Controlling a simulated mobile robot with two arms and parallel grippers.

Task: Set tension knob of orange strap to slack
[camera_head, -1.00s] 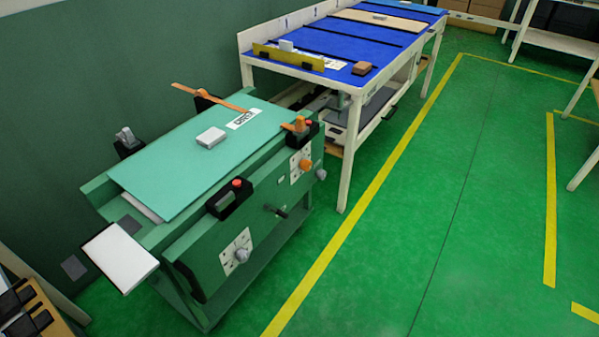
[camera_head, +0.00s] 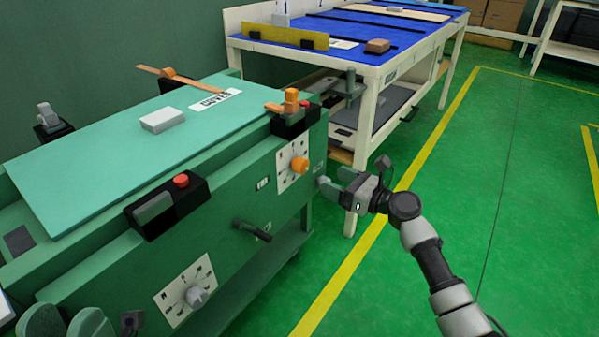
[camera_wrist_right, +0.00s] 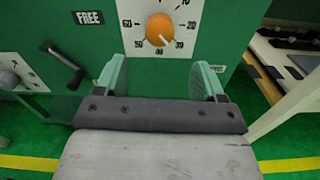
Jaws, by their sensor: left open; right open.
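The orange tension knob (camera_head: 299,165) sits on a white dial plate on the green bench's side panel. In the right wrist view the knob (camera_wrist_right: 160,29) is ringed by numbers, and its pale pointer mark faces down, between 50 and 30. The orange strap (camera_head: 180,75) runs across the teal board's far end, partly hidden by the board, to an orange clip (camera_head: 290,102). My right gripper (camera_head: 336,183) is open and empty in front of the panel, just below and right of the knob. My left gripper (camera_head: 66,325) is open and empty at the bottom left, partly cut off.
A second, grey knob (camera_head: 196,296) sits on another dial lower left. A black lever (camera_head: 252,230) sticks out between the dials, near a "FREE" label (camera_wrist_right: 88,17). A grey block (camera_head: 162,120) lies on the board. A blue-topped table (camera_head: 350,45) stands behind; the green floor at right is clear.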

